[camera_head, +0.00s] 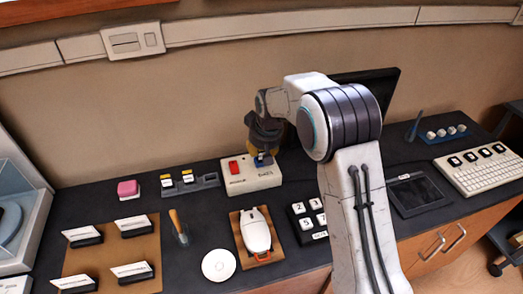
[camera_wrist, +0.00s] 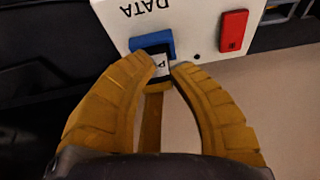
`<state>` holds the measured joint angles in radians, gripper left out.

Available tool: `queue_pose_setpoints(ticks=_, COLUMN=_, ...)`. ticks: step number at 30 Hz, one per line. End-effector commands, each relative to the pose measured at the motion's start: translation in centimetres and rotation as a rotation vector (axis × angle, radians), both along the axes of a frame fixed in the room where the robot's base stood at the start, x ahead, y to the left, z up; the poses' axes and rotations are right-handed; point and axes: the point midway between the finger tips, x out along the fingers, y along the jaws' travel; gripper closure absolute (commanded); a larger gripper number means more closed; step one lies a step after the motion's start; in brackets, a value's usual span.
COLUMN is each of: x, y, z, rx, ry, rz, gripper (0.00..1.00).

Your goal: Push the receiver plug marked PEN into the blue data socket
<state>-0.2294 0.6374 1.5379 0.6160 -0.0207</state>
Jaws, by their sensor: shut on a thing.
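My gripper (camera_wrist: 165,68) is shut on a small dark plug with a white label (camera_wrist: 160,67); only a letter like P can be read. The plug's far end meets or overlaps the edge of the blue socket (camera_wrist: 152,42) on the white box (camera_wrist: 186,22) marked DATA. I cannot tell how far in it sits. In the head view my gripper (camera_head: 263,149) points down over the right part of the white box (camera_head: 248,182), where the blue socket (camera_head: 262,160) shows just beneath it. The plug is hidden there.
A red switch (camera_head: 235,169) is on the box's left part. A grey rack (camera_head: 203,183) with two yellow-marked plugs stands left of it. A white mouse (camera_head: 256,232) on a wooden board and a number keypad (camera_head: 310,219) lie in front. A dark screen stands behind my arm.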

Motion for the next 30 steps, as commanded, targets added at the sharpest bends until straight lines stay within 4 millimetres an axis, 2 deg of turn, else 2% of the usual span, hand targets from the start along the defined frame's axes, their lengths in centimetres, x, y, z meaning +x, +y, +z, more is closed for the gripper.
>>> queue_pose_setpoints(ticks=8, x=0.0, y=0.0, z=-0.17, rx=0.0, ry=0.0, rz=0.0, gripper=0.98)
queue_pose_setpoints(ticks=9, x=0.0, y=0.0, z=-0.17, rx=0.0, ry=0.0, rz=0.0, gripper=0.77)
queue_pose_setpoints(ticks=17, x=0.0, y=0.0, z=-0.16, rx=0.0, ry=0.0, rz=0.0, gripper=0.54)
queue_pose_setpoints(ticks=22, x=0.0, y=0.0, z=-0.16, rx=0.0, ry=0.0, rz=0.0, gripper=0.53)
queue_pose_setpoints(ticks=24, x=0.0, y=0.0, z=-0.16, rx=0.0, ry=0.0, rz=0.0, gripper=0.44)
queue_pose_setpoints(ticks=30, x=0.0, y=0.0, z=-0.16, rx=0.0, ry=0.0, rz=0.0, gripper=0.26)
